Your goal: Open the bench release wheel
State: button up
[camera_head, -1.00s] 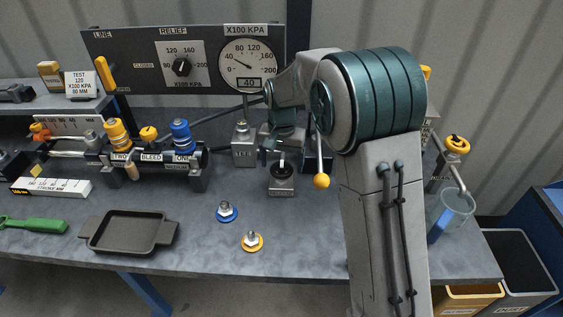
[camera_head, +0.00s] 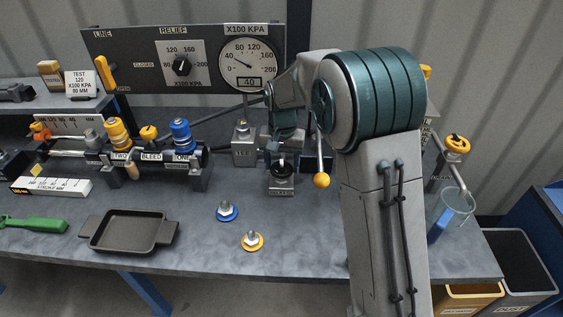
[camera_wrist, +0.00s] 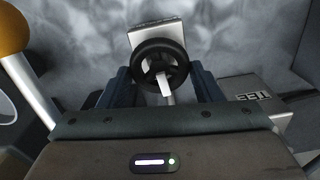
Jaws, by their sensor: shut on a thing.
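In the head view the wheel (camera_head: 282,168) shows just below my gripper. My gripper (camera_wrist: 162,80) has its two dark blue fingers on either side of the wheel's rim and is shut on it. The exact contact at the rim is partly hidden.
The TEE block (camera_head: 244,150) stands close at the left. A lever with a yellow ball (camera_head: 321,180) stands close at the right. The gauge (camera_head: 248,65) reads about 40. A tray (camera_head: 130,232) and two couplers (camera_head: 227,211), (camera_head: 252,241) lie in front.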

jog(key=n, duration=0.8)
jog(key=shift+a+n, duration=0.15)
jog(key=shift+n, duration=0.15)
jog(key=n, duration=0.4)
jog(key=shift+a+r+n, duration=0.1)
jog(key=shift+n, duration=0.2)
jog(key=n+p, duration=0.1)
jog(key=n, duration=0.3)
jog(key=shift+s, duration=0.15)
jog(key=n+p, duration=0.2)
jog(key=n, duration=0.3)
jog(key=shift+s, duration=0.1)
jog(key=n+p, duration=0.2)
jog(key=n, duration=0.2)
jog(key=shift+r+n, duration=0.1)
jog(key=shift+n, duration=0.2)
jog(key=n+p, duration=0.3)
jog(key=n, duration=0.1)
jog(key=shift+s, duration=0.15)
jog(key=shift+n+p, duration=1.2)
jog(key=shift+n, duration=0.9)
